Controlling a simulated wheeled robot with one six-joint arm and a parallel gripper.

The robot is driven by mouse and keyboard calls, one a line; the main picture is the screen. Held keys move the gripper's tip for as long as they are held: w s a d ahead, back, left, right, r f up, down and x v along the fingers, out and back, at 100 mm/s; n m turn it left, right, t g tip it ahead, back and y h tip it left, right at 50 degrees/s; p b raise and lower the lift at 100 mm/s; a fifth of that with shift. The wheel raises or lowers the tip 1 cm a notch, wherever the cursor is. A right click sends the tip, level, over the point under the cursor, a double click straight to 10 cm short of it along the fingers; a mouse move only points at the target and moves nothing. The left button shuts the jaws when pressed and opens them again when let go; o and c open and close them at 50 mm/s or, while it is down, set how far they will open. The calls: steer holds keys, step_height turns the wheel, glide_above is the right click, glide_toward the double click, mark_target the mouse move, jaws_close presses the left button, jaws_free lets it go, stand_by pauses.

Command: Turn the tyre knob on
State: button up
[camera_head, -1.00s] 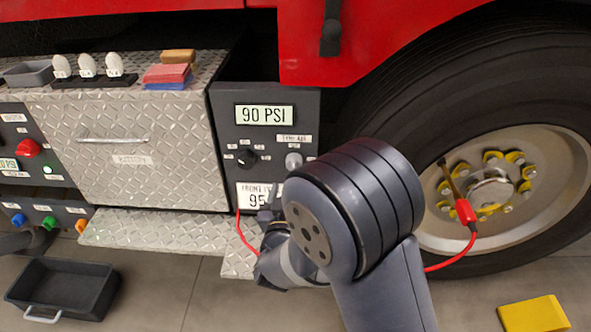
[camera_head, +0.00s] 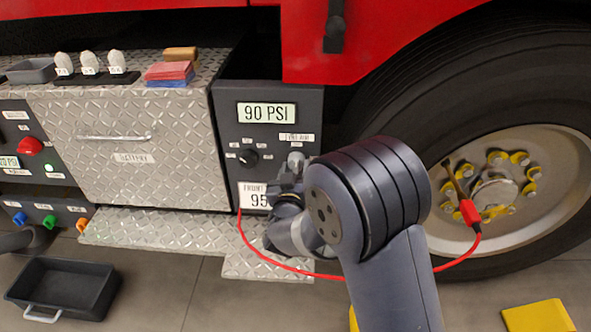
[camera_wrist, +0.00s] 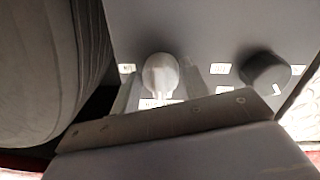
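The tyre knob is a light grey knob (camera_head: 295,160) under a small label on the dark panel (camera_head: 228,125). In the wrist view the knob (camera_wrist: 160,73) is pale and round, with its ridge pointing down the picture. Small white labels sit beside and below it; I cannot read them. My gripper (camera_head: 291,178) is at the panel just below the knob in the head view. In the wrist view its two pale fingers (camera_wrist: 158,88) stand either side of the knob, with a gap showing, so it looks open.
A black knob (camera_head: 247,158) sits left of the tyre knob, and shows in the wrist view (camera_wrist: 265,70). The display (camera_head: 266,113) reads 90 PSI. A card reading 95 is partly covered by my gripper. A red hose (camera_head: 300,271) runs to the wheel (camera_head: 505,190).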

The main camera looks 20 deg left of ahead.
steer(key=c, duration=0.6)
steer(key=shift+m+b, duration=0.3)
steer(key=m+b, duration=0.5)
steer(key=m, duration=0.2)
steer(key=shift+a+g+b, duration=0.1)
steer(key=shift+g+b, duration=0.2)
steer(key=m+b, duration=0.4)
steer(key=m, duration=0.1)
steer(key=m+b, duration=0.1)
steer(key=m, duration=0.2)
steer(key=m+b, duration=0.1)
steer(key=shift+r+m+y+b, duration=0.25)
steer(key=shift+m+y+b, duration=0.05)
steer(key=shift+b, duration=0.05)
steer(key=shift+g, duration=0.3)
